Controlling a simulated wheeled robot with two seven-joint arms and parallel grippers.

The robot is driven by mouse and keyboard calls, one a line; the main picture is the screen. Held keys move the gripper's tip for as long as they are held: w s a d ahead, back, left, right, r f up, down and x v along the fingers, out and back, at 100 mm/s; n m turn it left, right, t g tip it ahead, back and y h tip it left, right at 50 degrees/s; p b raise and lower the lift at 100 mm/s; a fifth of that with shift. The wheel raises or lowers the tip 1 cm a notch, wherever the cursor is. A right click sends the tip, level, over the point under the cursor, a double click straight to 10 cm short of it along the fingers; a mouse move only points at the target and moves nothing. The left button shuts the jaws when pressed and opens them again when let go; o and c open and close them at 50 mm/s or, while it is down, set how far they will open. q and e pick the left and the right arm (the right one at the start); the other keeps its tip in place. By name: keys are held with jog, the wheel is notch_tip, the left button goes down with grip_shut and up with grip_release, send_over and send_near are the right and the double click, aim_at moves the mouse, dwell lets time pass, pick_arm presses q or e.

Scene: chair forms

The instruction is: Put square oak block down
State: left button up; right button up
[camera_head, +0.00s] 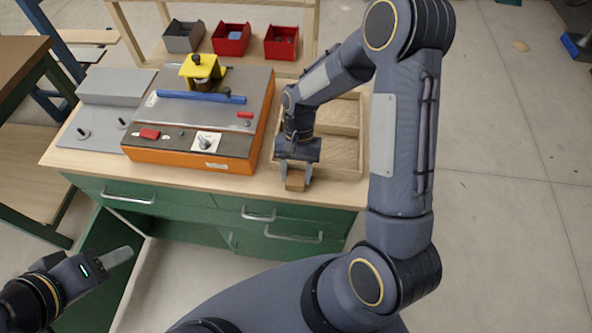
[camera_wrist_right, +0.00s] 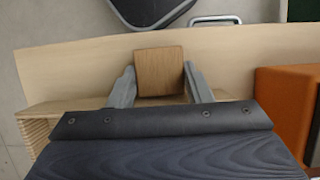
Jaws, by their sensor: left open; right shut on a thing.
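The square oak block (camera_head: 295,181) is a small brown wooden block, and it also shows in the right wrist view (camera_wrist_right: 159,71). My right gripper (camera_head: 296,174) is shut on it, one finger on each side. It holds the block at the front edge of the wooden tray, over the bench top near its front edge. I cannot tell whether the block touches the surface. My left gripper (camera_head: 120,257) is open and empty at the lower left, in front of the cabinet and away from the block.
A wooden tray (camera_head: 362,150) with compartments stands right of an orange machine (camera_head: 190,158) with a yellow clamp. The green cabinet (camera_head: 300,213) carries the bench top (camera_head: 75,165). Grey and red bins (camera_head: 231,39) stand behind. A narrow strip of bench in front is clear.

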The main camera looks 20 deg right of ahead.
jog(key=shift+f, duration=0.2)
jog(key=o, duration=1)
jog(key=shift+r, duration=0.15)
